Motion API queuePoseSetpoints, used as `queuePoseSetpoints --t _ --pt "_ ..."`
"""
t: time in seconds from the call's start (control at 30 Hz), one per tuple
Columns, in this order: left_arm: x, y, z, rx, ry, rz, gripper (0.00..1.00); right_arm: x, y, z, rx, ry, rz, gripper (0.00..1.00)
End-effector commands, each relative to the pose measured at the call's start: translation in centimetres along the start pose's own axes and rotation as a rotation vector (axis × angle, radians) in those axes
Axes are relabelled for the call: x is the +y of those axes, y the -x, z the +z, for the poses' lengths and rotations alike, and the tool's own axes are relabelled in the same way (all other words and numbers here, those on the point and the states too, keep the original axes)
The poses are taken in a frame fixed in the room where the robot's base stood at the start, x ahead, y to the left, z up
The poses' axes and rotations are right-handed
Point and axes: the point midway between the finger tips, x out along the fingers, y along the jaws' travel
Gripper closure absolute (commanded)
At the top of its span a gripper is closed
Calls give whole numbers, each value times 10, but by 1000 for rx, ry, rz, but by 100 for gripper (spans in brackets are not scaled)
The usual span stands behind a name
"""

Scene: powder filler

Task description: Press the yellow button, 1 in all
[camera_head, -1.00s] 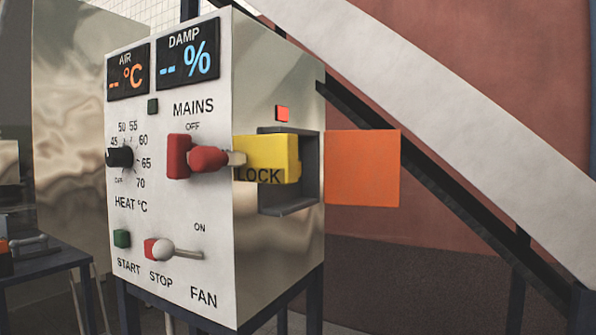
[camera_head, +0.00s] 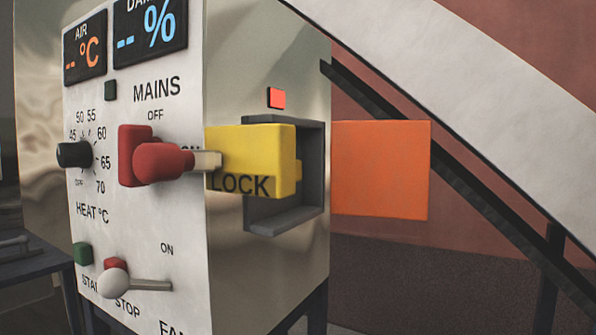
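A yellow block (camera_head: 258,160) marked LOCK sits at a dark grey bracket (camera_head: 312,178) on the side of the control box. It is the only yellow thing in view. It stands out from the side face, close to the front edge. A red mains switch (camera_head: 165,162) with a pale tip lies just left of it, pointing toward the block. Whether the tip touches the block I cannot tell. Neither of my grippers is in view.
The white control panel (camera_head: 135,215) carries a black heat knob (camera_head: 74,155), a green start button (camera_head: 82,254), a red stop button (camera_head: 114,265) and a white-tipped fan lever (camera_head: 114,283). An orange plate (camera_head: 382,170) stands right of the bracket. A pale sloping beam (camera_head: 470,70) crosses the upper right.

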Motion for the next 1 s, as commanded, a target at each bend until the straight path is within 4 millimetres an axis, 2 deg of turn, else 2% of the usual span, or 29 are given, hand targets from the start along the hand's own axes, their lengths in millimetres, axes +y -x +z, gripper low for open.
queuePoseSetpoints --t 0.03,0.23,1.0 --pt "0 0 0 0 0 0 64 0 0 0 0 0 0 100" --pt "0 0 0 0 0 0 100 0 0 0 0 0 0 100" --pt "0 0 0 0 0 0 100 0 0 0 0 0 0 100"
